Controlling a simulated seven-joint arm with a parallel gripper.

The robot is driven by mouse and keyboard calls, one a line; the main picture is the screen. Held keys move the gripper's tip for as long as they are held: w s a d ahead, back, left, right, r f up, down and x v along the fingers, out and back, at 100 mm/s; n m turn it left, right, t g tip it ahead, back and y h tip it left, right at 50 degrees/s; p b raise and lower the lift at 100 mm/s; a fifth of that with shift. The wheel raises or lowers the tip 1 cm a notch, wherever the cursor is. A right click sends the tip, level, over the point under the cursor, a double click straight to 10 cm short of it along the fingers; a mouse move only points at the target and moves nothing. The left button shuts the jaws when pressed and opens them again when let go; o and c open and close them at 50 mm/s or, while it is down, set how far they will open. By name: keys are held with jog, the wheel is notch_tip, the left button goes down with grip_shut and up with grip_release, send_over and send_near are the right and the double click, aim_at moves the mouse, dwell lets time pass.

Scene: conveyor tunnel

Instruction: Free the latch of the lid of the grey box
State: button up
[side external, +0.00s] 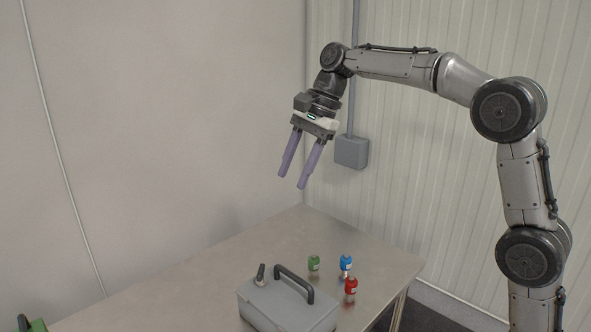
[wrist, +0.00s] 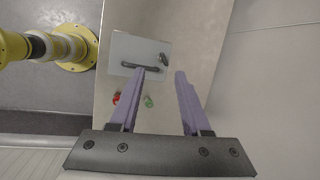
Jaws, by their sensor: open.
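The grey box (side external: 272,302) stands on the table with its lid down; it also shows in the wrist view (wrist: 124,48). A dark carry handle (side external: 294,280) arches over the lid. A small dark lever with a lighter tip, apparently the latch (side external: 261,275), stands on the lid beside the handle; the wrist view shows it near the box's right edge (wrist: 164,60). I cannot tell how the latch is set. My gripper (side external: 292,182) is open and empty, high above the table and well clear of the box. Its purple fingers (wrist: 160,73) point down.
A green bottle (side external: 314,265), a blue bottle (side external: 346,264) and a red bottle (side external: 351,288) stand on the table (side external: 215,262) behind the box. A green object with a dark handle (side external: 38,325) is cut off at bottom left. The table's left part is largely clear.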

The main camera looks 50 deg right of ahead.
jog(key=n+g+h, duration=0.2)
jog(key=n+h, duration=0.2)
jog(key=n, duration=0.2)
send_over(261, 269)
notch_tip(261, 269, down, 15)
notch_tip(261, 269, down, 13)
jog(key=shift+f, duration=0.1)
grip_shut()
